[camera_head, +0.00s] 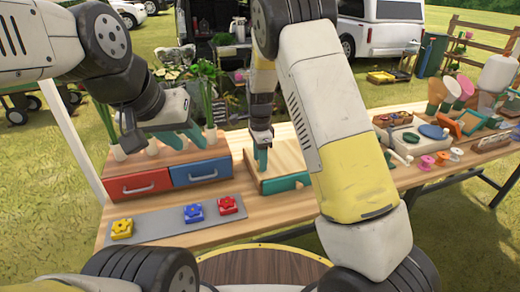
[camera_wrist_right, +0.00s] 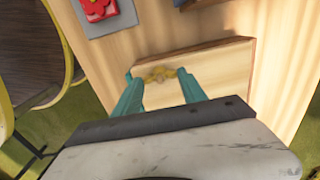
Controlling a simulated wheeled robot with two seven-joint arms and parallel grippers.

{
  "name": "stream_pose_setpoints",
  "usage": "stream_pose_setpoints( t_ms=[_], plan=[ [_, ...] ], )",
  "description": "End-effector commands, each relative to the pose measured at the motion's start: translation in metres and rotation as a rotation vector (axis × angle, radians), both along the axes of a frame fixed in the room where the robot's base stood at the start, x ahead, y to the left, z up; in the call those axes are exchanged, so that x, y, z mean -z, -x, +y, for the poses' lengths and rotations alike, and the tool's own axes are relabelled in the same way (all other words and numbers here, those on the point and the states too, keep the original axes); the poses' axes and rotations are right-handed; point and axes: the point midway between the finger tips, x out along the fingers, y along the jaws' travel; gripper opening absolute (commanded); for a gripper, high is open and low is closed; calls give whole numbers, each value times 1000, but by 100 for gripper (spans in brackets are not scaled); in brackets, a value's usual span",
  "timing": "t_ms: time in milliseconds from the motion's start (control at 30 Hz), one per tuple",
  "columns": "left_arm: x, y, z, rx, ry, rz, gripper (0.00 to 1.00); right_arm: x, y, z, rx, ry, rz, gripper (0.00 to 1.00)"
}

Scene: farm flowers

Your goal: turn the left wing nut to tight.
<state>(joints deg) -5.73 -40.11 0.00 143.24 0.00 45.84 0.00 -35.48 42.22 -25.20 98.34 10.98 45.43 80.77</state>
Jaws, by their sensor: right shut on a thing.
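A pale wooden block (camera_head: 285,157) with a teal edge lies on the table, right of the drawer box. Whether the nut is tight cannot be told. No second wing nut shows clearly. My left gripper (camera_head: 182,138) hangs empty before the drawer box, its teal fingers apart.
A drawer box has a red drawer (camera_head: 138,185) and a blue drawer (camera_head: 202,172). A grey mat (camera_head: 160,223) carries yellow, blue and red flower-topped blocks. Spools (camera_head: 427,162) and tools crowd the table's right side. My right arm hides the table's middle.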

Motion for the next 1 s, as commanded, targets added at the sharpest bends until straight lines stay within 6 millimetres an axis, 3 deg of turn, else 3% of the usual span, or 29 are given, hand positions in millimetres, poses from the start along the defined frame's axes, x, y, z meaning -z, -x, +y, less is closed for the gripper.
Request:
stream_pose_setpoints(
  t_ms=[267,300,400,767,1000],
  plan=[
    [0,0,0,0,0,0,36,-3,-3,2,2,-5,-11,8],
    [0,0,0,0,0,0,36,-3,-3,2,2,-5,-11,51],
    [0,0,0,0,0,0,36,-3,-3,2,2,-5,-9,70],
    [0,0,0,0,0,0,36,-4,-1,1,1,-2,-4,71],
    [0,0,0,0,0,0,36,-39,-2,2,0,-4,-7,71]
  ],
)
